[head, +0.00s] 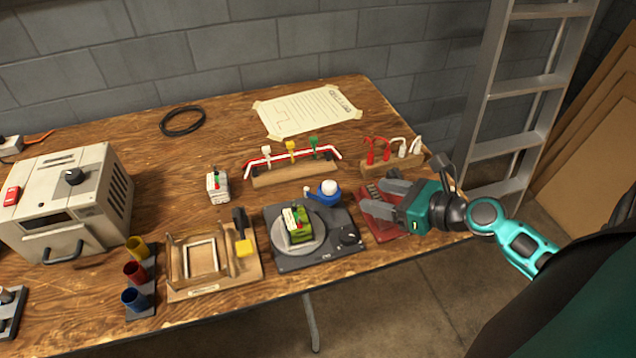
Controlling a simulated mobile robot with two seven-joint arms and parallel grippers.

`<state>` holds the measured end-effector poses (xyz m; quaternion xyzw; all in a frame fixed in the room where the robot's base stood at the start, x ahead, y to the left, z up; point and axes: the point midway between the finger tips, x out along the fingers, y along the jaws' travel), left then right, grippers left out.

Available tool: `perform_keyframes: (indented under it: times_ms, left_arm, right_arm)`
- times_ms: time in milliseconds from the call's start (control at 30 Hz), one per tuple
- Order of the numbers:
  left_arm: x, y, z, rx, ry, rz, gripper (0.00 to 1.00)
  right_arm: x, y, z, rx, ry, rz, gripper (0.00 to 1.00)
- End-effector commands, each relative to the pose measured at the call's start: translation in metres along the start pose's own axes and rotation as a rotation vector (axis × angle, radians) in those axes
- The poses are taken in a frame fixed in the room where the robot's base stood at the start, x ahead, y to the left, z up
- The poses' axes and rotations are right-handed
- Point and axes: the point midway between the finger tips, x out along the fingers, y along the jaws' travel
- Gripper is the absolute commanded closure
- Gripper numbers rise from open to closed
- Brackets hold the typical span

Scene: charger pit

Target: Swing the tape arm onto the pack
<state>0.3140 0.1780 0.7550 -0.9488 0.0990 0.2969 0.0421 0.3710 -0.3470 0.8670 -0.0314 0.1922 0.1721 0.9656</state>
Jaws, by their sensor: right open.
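A small green pack (300,238) with a pale top and a red spot sits on the round plate of a dark turntable (340,258). A blue piece with a white roll (328,188), which looks like the tape arm, stands at the turntable's back edge, behind and right of the pack and apart from it. My right gripper (376,198) is open and empty, right of the blue piece, with its fingers pointing left above a red tray. My left gripper is out of view.
The red tray (383,228) lies under my right gripper. A wooden jig (187,290) with a yellow-ended tool is left of the turntable. Wooden racks (292,176) with coloured leads stand behind. A white block (217,190) and a beige machine (80,205) stand left. The back left tabletop is fairly clear.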

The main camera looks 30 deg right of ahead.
Motion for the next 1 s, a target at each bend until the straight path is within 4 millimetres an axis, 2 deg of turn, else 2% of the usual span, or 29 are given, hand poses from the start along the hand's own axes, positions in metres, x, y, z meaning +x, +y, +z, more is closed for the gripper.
perform_keyframes:
  times_ms: [600, 800, 1000]
  left_arm:
    - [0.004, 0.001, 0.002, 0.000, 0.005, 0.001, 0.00]
    - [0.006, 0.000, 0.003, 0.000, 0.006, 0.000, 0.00]
    - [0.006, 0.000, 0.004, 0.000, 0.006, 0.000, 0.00]
  right_arm:
    - [0.100, 0.000, 0.000, -0.006, -0.002, 0.000, 0.41]
    - [0.119, 0.000, -0.001, -0.006, 0.000, -0.001, 0.41]
    - [0.123, 0.000, 0.000, -0.006, 0.001, -0.001, 0.41]
